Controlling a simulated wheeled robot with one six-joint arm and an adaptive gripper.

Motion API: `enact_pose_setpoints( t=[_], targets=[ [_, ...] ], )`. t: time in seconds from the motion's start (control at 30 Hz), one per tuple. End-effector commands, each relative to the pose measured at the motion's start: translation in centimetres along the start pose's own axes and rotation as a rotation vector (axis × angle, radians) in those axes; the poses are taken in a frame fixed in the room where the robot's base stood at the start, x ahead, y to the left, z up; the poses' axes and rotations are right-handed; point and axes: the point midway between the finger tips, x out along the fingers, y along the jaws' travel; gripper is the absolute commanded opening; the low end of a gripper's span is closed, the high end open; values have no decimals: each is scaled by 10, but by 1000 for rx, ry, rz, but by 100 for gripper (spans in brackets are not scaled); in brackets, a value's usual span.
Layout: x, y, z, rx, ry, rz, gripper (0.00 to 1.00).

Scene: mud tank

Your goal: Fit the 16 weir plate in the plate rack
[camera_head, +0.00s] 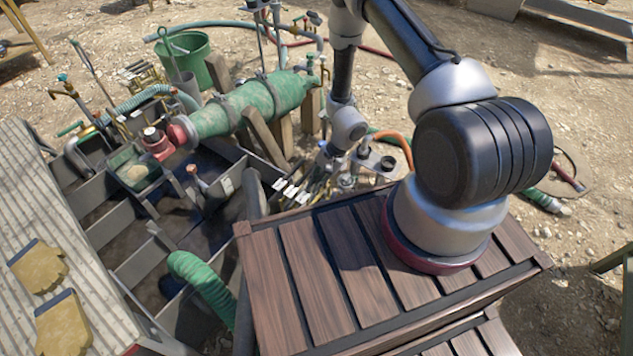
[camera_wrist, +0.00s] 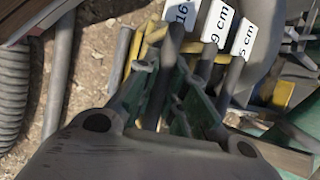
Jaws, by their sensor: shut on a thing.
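My gripper (camera_wrist: 172,88) is shut, with a dark upright bar between its fingers in the wrist view. The bar leads up to a white label reading 16, so I take it as the 16 weir plate (camera_wrist: 180,15). Beside it on the right stand a plate labelled 9 cm (camera_wrist: 216,24) and one labelled 5 cm (camera_wrist: 245,38). In the head view my gripper (camera_head: 325,165) is low beside the deck's far edge, close to several white labels (camera_head: 290,190). Yellow pieces (camera_wrist: 150,40) show behind the bar; I cannot tell whether they belong to the plate rack. The 16 plate's lower part is hidden.
A wooden-slatted deck (camera_head: 300,270) lies in front. The mud tank's metal compartments (camera_head: 150,260) are on the left, with a green cylinder (camera_head: 250,105) above them. A green hose (camera_head: 205,285) enters the tank. Gloves (camera_head: 38,268) lie on the corrugated panel.

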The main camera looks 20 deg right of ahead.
Motion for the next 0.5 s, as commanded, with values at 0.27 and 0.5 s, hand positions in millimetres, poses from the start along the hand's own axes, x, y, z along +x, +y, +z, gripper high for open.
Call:
enact_pose_setpoints(
  t=[0.27,0.5],
  targets=[
    [4,1,-2,0,0,-1,0],
    [5,1,-2,0,0,-1,27]
  ],
)
